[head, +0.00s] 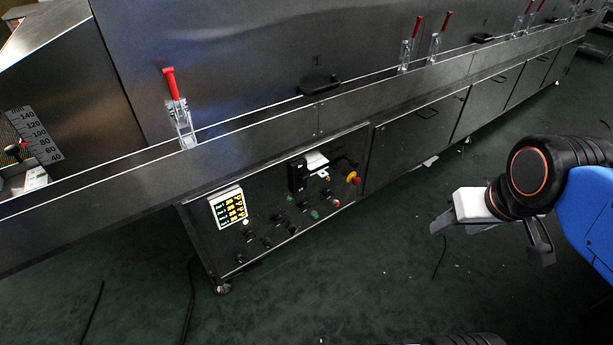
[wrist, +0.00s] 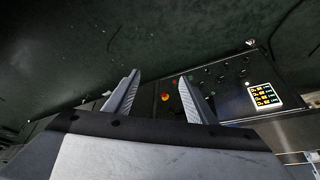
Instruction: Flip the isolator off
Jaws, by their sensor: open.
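The isolator looks to be the red and yellow rotary knob (head: 353,178) at the right end of the dryer's control panel (head: 262,262). Its switch position is too small to tell. It also shows in the wrist view as an orange-red spot (wrist: 165,97) between my fingers. My gripper (head: 492,240) is open and empty, to the right of the panel and apart from it, above the green floor. In the wrist view the two fingers of my gripper (wrist: 160,90) are spread and point toward the panel, touching nothing.
The panel carries a lit display (head: 228,206), several small knobs and buttons, and a black box (head: 297,176) left of the red and yellow knob. Red-handled clamps (head: 177,105) line the dryer's ledge above. Cables (head: 190,300) lie on the floor. The floor before the panel is mostly clear.

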